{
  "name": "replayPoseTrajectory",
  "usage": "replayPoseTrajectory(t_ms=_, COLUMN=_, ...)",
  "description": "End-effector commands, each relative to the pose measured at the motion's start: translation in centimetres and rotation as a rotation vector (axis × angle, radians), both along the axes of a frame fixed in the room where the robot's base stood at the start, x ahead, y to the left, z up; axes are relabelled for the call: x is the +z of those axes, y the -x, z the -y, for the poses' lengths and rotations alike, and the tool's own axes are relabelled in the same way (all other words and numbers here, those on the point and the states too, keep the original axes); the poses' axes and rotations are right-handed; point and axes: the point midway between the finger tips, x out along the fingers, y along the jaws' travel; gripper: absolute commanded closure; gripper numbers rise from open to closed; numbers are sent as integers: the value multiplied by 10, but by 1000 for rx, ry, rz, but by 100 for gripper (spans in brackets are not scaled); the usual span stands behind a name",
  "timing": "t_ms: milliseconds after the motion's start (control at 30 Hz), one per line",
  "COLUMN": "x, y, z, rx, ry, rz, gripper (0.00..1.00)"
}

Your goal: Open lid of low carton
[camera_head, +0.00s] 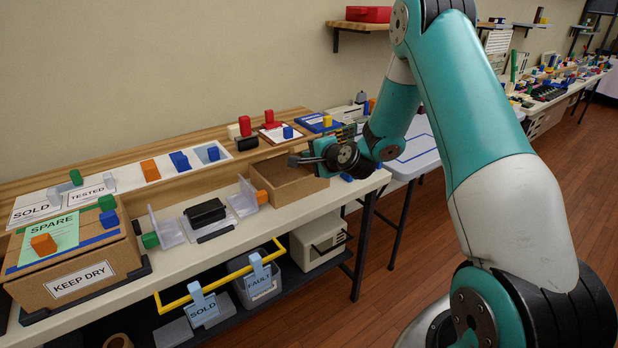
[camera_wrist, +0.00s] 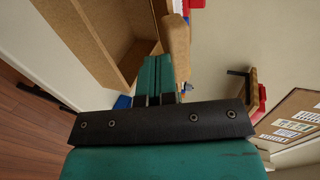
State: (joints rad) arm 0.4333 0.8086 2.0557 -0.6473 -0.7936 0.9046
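The low carton (camera_head: 287,195) is a brown open-topped box on the workbench, and its bare inside shows. In the wrist view its brown walls and inside (camera_wrist: 100,42) fill the upper left. A tan panel edge (camera_wrist: 177,42), which looks like the carton's lid or flap, stands just beside my fingertips; whether they touch it I cannot tell. My gripper (camera_head: 296,160) is over the carton's back edge in the head view. In the wrist view its teal fingers (camera_wrist: 158,62) lie close together, shut, with nothing visible between them.
A taller carton marked KEEP DRY (camera_head: 80,280) stands at the left end of the bench. A black handheld (camera_head: 205,213) and clear stands are left of the low carton. Colored blocks sit on the raised back shelf, with a red block (camera_head: 269,117) behind the carton.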

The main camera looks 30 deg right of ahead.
Motion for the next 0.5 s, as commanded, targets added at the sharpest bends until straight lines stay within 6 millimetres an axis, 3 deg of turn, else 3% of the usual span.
replayPoseTrajectory(t_ms=233, x=2, y=-1, z=0, rx=0, ry=0, rz=1, gripper=100)
replayPoseTrajectory(t_ms=500, x=23, y=-11, z=-1, rx=1, ry=0, rz=2, gripper=100)
